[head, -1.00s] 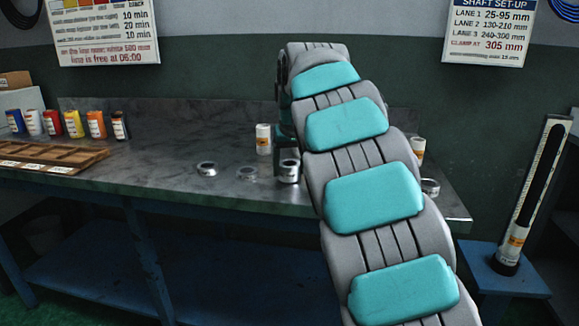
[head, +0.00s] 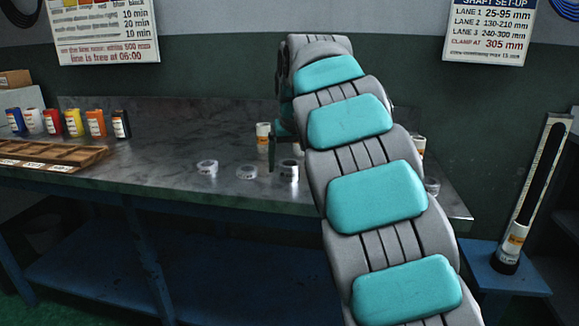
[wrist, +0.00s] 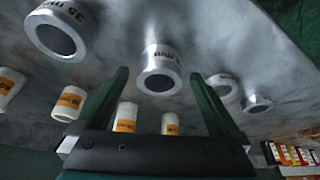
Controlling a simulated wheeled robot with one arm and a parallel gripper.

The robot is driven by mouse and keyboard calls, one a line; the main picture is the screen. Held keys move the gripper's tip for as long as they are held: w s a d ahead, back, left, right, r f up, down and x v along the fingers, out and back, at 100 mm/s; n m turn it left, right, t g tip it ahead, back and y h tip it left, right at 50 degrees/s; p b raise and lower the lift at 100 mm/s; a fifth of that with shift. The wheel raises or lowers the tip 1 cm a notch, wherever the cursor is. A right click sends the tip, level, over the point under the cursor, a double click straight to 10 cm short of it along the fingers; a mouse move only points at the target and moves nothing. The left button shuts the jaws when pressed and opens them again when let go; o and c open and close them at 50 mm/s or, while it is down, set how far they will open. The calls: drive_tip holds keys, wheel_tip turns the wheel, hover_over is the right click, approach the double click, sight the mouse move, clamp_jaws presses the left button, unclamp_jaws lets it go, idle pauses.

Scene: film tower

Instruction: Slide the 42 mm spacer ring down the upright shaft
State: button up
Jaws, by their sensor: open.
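My gripper (wrist: 160,76) is open, with its two dark green fingers apart. Between the fingertips in the wrist view is a silver spacer ring (wrist: 160,56) with a dark bore; its marking ends in "mm", its number unclear. That ring seems to be the one at the bench front in the head view (head: 289,173), with one green finger just behind its left side. I cannot tell contact. A ring marked 35 mm (wrist: 62,36) lies left in the wrist view. The upright black shaft (head: 541,185) stands at right by a pale scale, a white-and-orange roll (head: 515,240) low on it.
Two more rings (head: 207,168) (head: 246,172) lie left on the grey bench (head: 160,165). White canisters (head: 263,132) stand behind. Coloured canisters (head: 74,122) and a wooden tray (head: 45,153) are farther left. The shaft's blue stand (head: 505,283) is separate from the bench.

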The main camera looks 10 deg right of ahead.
drive_tip(key=v, duration=0.6)
drive_tip(key=shift+s+d+b, duration=0.25)
drive_tip(key=shift+d+b, duration=0.05)
drive_tip(key=shift+d, duration=0.05)
